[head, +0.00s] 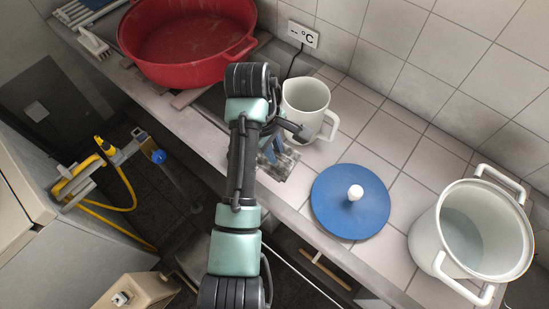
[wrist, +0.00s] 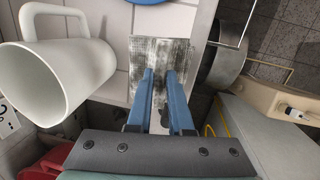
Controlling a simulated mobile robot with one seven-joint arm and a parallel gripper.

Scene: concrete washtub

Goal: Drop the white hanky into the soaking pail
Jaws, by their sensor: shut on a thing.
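The hanky (wrist: 160,50) is a flat pale cloth with dark grey smudges, between and beyond my fingertips in the wrist view. It also shows in the head view (head: 283,168), partly behind my arm. My gripper (wrist: 161,74) has its blue fingers shut on the hanky; in the head view the gripper (head: 274,152) is over the counter's front part, left of the blue lid. I cannot tell whether the cloth touches the counter. The soaking pail (head: 497,225), a white two-handled pot, stands uncovered at the far right with water inside.
A white jug (head: 305,95) stands close behind my gripper; it is large at left in the wrist view (wrist: 75,75). A blue lid (head: 335,205) with a white knob lies between my gripper and the pail. A red tub (head: 185,75) is at the back left.

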